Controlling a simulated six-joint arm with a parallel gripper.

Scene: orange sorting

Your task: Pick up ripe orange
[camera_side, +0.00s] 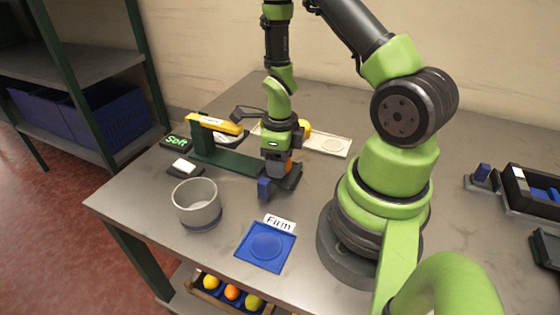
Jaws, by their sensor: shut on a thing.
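My gripper (276,182) points down over the middle of the table. It is shut on an orange fruit (288,165), of which only a small patch shows between the jaws. The fingers and gripper body hide the rest of it. I cannot tell whether the fruit touches the table. A yellow-orange fruit (305,127) shows behind my gripper, at the pale tray (334,146), partly hidden.
A green stand with a yellow top arm (218,124) is close left of my gripper. A grey cup (197,204) and a blue square dish (265,248) by a "Firm" card (279,223) are in front. A "Soft" sign (176,141) stands left. A crate of fruit (228,303) is below the table.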

